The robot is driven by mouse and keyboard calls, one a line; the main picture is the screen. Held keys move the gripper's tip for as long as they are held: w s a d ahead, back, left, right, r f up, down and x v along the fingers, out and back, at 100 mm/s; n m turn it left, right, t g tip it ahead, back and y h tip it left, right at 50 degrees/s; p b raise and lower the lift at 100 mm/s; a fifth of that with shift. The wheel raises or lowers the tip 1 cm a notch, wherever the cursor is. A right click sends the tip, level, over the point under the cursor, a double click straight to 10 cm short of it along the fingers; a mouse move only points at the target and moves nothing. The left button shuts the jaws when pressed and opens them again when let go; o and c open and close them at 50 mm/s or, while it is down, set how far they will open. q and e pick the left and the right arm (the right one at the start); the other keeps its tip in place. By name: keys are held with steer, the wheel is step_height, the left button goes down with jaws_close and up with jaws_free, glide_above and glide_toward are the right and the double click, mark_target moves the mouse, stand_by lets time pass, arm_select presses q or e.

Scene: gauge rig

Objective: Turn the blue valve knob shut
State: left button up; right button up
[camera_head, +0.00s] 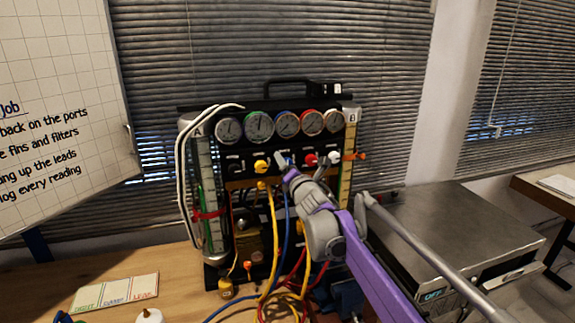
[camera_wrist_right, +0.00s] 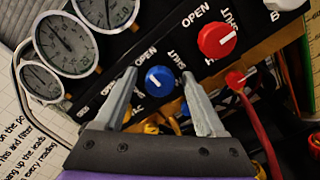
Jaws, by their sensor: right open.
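The blue valve knob (camera_wrist_right: 160,80) sits on the black panel of the gauge rig, with the labels OPEN and SHUT printed above it. A small pale mark shows on the knob's left side. My right gripper (camera_wrist_right: 159,73) is open, with one finger on each side of the knob; gaps show between the fingers and the knob, and I cannot tell the depth. In the head view my right gripper (camera_head: 283,158) is at the row of knobs and hides most of the blue knob. My left gripper is not in view.
A red knob (camera_wrist_right: 217,40) sits beside the blue one. In the head view, a yellow knob (camera_head: 261,166) is to the left, under the row of gauges (camera_head: 287,123). Yellow, blue and red hoses (camera_head: 272,235) hang below. A grey metal box (camera_head: 455,235) stands at right.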

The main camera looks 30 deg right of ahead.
jaws_close()
stand_by(0.3)
stand_by(0.3)
steer(key=m, duration=0.4)
steer(key=m+b, duration=0.1)
steer(key=m, duration=0.3)
steer(key=shift+m, duration=0.3)
steer(key=m+b, duration=0.1)
steer(key=m, duration=0.3)
steer(key=shift+m, duration=0.3)
steer(key=shift+m+b, duration=0.55)
steer(key=shift+m, duration=1.75)
